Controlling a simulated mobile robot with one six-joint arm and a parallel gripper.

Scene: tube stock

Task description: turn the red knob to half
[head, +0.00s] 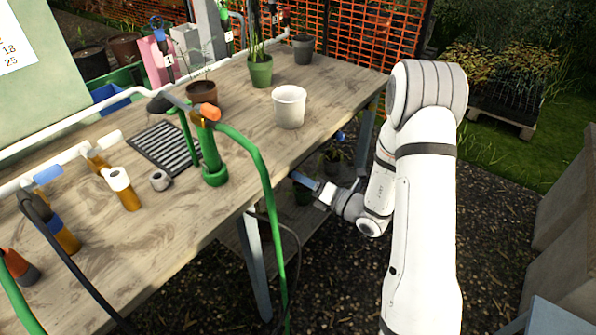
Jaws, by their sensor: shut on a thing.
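My gripper (318,190) is at the table's front edge, low and to the right of the green tap stand. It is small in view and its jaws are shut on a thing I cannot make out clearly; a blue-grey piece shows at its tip. No plainly red knob can be made out near it. An orange handle (209,113) tops the green stand (211,155) on the table. Small reddish parts (285,17) show on the pipe fittings at the back, too small to tell apart.
The wooden table (235,125) carries a white pot (289,106), a green plant pot (260,71), a brown pot (201,92) and a dark grate (163,147). Several taps stand at the left. A green hose (268,190) hangs over the front edge, left of my gripper.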

